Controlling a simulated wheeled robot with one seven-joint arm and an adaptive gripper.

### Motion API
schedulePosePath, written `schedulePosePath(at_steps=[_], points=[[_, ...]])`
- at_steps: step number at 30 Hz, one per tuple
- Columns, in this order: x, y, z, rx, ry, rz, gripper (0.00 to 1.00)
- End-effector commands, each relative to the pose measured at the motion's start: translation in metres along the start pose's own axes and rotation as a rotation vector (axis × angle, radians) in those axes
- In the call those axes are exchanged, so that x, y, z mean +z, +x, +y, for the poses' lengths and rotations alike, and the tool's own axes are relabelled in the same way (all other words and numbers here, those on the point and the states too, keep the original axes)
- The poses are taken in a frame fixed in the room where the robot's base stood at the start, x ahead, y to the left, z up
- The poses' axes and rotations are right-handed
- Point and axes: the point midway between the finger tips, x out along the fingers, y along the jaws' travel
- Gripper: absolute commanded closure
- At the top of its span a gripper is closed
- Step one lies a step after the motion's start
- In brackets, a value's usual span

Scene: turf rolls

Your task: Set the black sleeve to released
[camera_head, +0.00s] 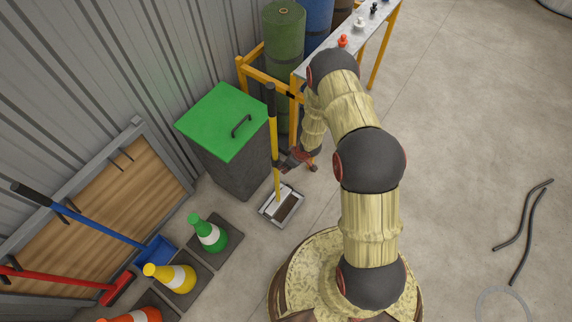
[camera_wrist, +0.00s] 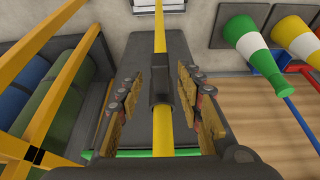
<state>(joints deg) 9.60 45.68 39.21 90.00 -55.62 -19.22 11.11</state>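A tool with a yellow pole (camera_head: 274,135) and a dark top grip stands upright in a shallow grey tray (camera_head: 265,211). In the wrist view, the black sleeve (camera_wrist: 160,88) sits around the yellow pole (camera_wrist: 159,35). My gripper (camera_wrist: 160,95) is open, with one finger left and one right of the sleeve and a visible gap on each side. In the head view, my gripper (camera_head: 292,160) is beside the pole's right side; the sleeve is hard to make out there. I cannot tell whether the sleeve is locked or released.
A dark grey bin with a green lid (camera_head: 215,115) stands close behind the pole. A yellow rack (camera_head: 258,75) holds turf rolls (camera_head: 285,30). Green (camera_head: 208,234) and yellow (camera_head: 172,277) cones stand on dark mats. The floor at the right is mostly clear.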

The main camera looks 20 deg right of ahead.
Motion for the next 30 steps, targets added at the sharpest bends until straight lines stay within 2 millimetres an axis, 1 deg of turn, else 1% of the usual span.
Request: schedulePosePath(at_steps=[9,15,18,21,30], points=[[-0.001,-0.062,0.002,0.003,0.001,0.002,0.64],[-0.001,-0.095,0.002,0.003,0.002,0.002,0.64],[-0.001,-0.104,0.001,0.001,0.0,0.001,0.64],[0.0,-0.109,0.0,0.001,0.001,0.001,0.64],[0.0,-0.111,0.001,0.001,0.001,0.001,0.64]])
